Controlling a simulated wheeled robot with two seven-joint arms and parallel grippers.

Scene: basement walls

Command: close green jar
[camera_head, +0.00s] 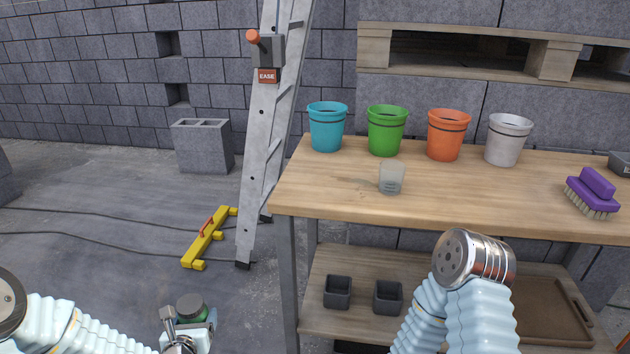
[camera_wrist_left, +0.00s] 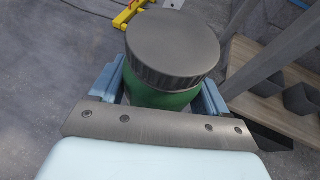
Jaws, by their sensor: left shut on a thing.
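A green jar (camera_wrist_left: 165,97) with a dark grey ribbed lid (camera_wrist_left: 172,45) sits between the fingers of my left gripper (camera_wrist_left: 160,95). The gripper is shut on the jar's body. The lid sits on top of the jar; I cannot tell how tightly. In the head view, the lid (camera_head: 190,306) and my left gripper (camera_head: 190,328) show low at the left, in front of the table and above the floor. My right arm shows at the bottom right, but its gripper is not visible.
A wooden table (camera_head: 340,205) holds a blue pot (camera_head: 327,128), a green pot (camera_head: 386,132), an orange pot (camera_head: 447,136), a white pot (camera_head: 507,140), a translucent cup (camera_head: 391,178) and a purple brush (camera_head: 592,192). A ladder (camera_head: 262,150) and yellow level (camera_head: 207,240) stand left.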

